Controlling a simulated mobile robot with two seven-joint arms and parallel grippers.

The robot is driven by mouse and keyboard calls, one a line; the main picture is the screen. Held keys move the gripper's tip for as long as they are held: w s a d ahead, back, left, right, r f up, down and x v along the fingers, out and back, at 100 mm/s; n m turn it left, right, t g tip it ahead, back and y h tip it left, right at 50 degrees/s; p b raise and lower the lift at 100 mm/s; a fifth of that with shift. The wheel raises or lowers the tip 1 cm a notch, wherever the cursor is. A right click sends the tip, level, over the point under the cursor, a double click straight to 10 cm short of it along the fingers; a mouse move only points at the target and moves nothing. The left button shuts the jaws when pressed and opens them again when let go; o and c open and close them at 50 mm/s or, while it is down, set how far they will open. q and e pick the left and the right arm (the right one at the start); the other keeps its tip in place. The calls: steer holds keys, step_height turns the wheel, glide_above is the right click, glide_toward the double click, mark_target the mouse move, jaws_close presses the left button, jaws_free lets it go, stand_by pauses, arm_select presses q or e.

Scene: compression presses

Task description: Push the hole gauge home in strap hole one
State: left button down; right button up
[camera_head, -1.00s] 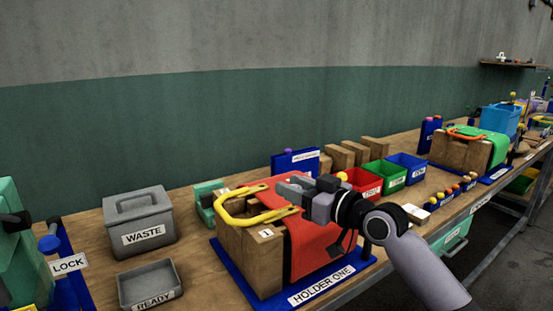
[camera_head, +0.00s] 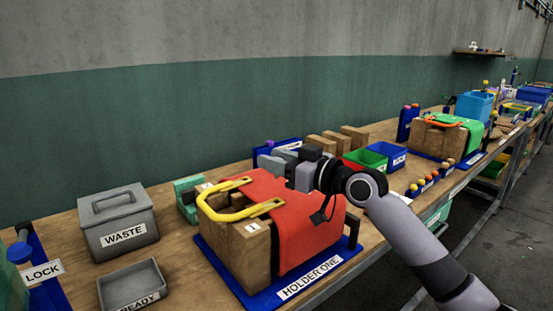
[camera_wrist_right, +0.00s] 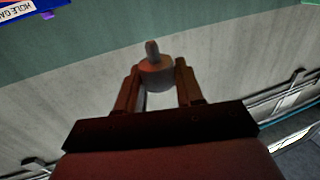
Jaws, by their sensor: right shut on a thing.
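My right gripper (camera_head: 270,163) reaches over the red cover from the right. In the right wrist view its fingers (camera_wrist_right: 157,85) are closed on a grey cylinder with a narrow pin tip, seemingly the hole gauge (camera_wrist_right: 154,68). The yellow curved strap (camera_head: 222,211) lies on the wooden block (camera_head: 240,255) of holder one, which has a "1" label below the strap's near end. The strap's small holes are too fine to tell apart. The gripper is behind and above the strap, apart from it. My left gripper is not in view.
The red cover (camera_head: 312,235) drapes over the block on the blue base (camera_head: 255,297). A grey waste box (camera_head: 118,222) and ready tray (camera_head: 132,290) stand left. A blue gauge stand (camera_wrist_right: 25,10) shows in the wrist view. Green (camera_head: 366,160) and blue (camera_head: 388,150) bins stand right.

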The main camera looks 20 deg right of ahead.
mark_target(300, 214)
steer(key=shift+f+b, duration=1.75)
steer(key=shift+f, duration=0.65)
steer(key=shift+f+b, duration=1.25)
steer(key=shift+f, duration=0.2)
steer(key=o, duration=1.1)
steer(key=b+v, duration=0.1)
steer(key=v, duration=0.5)
steer(key=shift+d, duration=0.1)
steer(key=shift+s+d, duration=0.25)
steer(key=shift+s, duration=0.2)
